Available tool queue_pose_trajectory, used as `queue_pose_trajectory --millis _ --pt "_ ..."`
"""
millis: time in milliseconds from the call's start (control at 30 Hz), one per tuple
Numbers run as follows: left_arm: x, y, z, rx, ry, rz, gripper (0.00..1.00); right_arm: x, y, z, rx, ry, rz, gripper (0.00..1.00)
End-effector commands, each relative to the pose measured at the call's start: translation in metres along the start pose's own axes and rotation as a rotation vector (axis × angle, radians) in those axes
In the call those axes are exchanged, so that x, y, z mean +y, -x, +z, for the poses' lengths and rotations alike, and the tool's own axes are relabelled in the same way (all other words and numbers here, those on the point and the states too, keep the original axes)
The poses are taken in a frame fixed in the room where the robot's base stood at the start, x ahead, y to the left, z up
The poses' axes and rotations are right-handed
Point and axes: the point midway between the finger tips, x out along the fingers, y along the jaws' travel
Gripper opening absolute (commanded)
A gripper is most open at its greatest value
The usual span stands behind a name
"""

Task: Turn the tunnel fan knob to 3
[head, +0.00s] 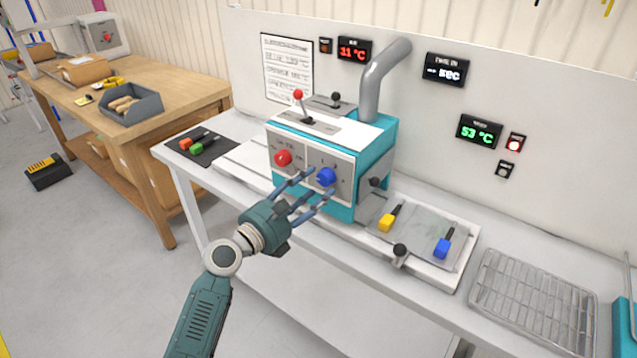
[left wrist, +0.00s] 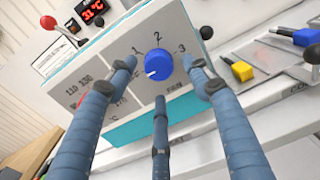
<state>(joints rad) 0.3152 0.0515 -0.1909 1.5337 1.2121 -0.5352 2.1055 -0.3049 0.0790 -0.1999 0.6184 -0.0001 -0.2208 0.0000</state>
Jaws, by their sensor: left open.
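The tunnel fan knob is the blue knob (head: 326,177) on the front of the teal and white machine (head: 376,143). In the left wrist view the blue knob (left wrist: 158,64) has 1, 2 and 3 printed around it and a FAN label below. Its white mark points to the lower left, away from these numbers. My left gripper (head: 306,184) is open and its three fingers (left wrist: 163,85) are spread around the knob in the picture. I see no clear contact with the knob. My right gripper is not in view.
A red knob (head: 283,158) sits left of the blue knob, close to my upper finger. A red-tipped lever (head: 298,95) stands on the machine's top. Yellow (head: 391,216) and blue-handled (head: 445,243) tools and a wire rack (head: 532,303) lie to the right.

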Motion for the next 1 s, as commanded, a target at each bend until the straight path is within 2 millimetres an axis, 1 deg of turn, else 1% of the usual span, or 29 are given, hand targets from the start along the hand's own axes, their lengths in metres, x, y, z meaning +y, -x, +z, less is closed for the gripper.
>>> queue_pose_trajectory --millis 33,100,200,300,533,567,600,667,700,767,1000 --pt "0.000 -0.008 0.001 -0.001 0.000 -0.001 0.50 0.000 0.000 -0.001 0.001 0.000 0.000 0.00" --pt "0.000 -0.016 0.000 0.000 0.000 0.000 0.50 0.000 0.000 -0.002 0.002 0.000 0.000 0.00" --pt "0.000 -0.023 -0.001 0.001 -0.001 0.000 0.50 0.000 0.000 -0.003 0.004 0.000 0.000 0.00" --pt "0.000 -0.027 0.000 0.000 -0.002 0.000 0.50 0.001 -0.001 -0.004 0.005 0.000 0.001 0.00" --pt "0.000 -0.027 0.000 0.000 -0.002 0.000 0.50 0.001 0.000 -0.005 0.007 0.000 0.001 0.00" --pt "0.000 -0.027 0.000 0.000 -0.002 0.000 0.46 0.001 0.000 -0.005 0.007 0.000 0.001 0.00" --pt "0.000 -0.027 0.000 0.000 -0.002 0.000 0.38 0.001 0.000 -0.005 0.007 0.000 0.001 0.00" --pt "0.000 -0.027 -0.001 0.001 -0.002 0.001 0.26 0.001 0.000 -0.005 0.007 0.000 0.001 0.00" --pt "0.000 -0.027 -0.001 0.001 -0.002 0.000 0.18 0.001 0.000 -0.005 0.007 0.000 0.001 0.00" --pt "0.000 -0.027 -0.001 0.001 -0.002 0.000 0.06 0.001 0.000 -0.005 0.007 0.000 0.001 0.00" --pt "-0.001 -0.026 -0.003 0.004 -0.013 -0.001 0.06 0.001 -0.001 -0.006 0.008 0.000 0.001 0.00"
